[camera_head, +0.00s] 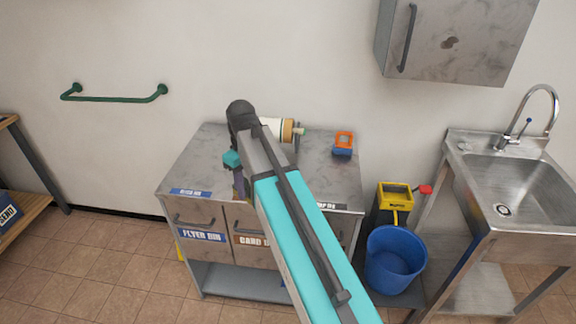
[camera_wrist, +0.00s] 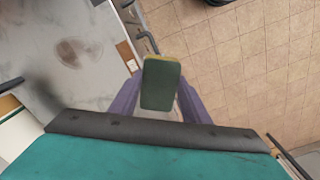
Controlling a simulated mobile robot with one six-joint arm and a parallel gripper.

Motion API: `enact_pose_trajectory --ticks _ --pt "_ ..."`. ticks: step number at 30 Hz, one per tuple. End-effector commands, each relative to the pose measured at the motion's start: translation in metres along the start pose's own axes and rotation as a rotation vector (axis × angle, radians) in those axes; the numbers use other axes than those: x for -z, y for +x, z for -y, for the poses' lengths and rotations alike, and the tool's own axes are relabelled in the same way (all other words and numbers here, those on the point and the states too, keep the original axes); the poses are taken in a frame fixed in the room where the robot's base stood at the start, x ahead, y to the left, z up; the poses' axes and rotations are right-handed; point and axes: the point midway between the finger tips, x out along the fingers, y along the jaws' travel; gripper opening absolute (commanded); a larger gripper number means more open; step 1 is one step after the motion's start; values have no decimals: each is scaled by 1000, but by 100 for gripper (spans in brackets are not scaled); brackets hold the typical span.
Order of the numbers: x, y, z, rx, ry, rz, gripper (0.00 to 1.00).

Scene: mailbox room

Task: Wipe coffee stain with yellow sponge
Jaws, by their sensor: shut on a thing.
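My gripper (camera_wrist: 158,98) has purple fingers and is shut on a sponge (camera_wrist: 160,84). The sponge has a dark green face and a yellow edge along its top. A round, faint brown stain (camera_wrist: 78,52) lies on the grey metal top of the bin cabinet (camera_wrist: 55,25), left of the sponge in the wrist view. The sponge is apart from it, by the cabinet's front edge. In the head view, my gripper (camera_head: 239,184) is over the front of the cabinet top (camera_head: 205,155); I cannot make out the sponge or that stain there.
A white roll (camera_head: 272,127) and an orange-and-blue object (camera_head: 343,143) stand at the back of the cabinet top. A wall cabinet (camera_head: 470,30) bears a dark blotch (camera_head: 449,43). A blue bucket (camera_head: 392,262), yellow container (camera_head: 396,194) and sink (camera_head: 515,190) are at right.

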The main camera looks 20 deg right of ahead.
Motion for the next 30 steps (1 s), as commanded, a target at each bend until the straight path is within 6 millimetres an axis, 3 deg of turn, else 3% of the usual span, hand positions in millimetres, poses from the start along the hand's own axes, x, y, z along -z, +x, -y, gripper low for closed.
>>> enact_pose_trajectory --ticks 14,30 --pt "-4 -4 -15 0 6 1 25" --pt "-24 -12 -91 1 -7 2 25"
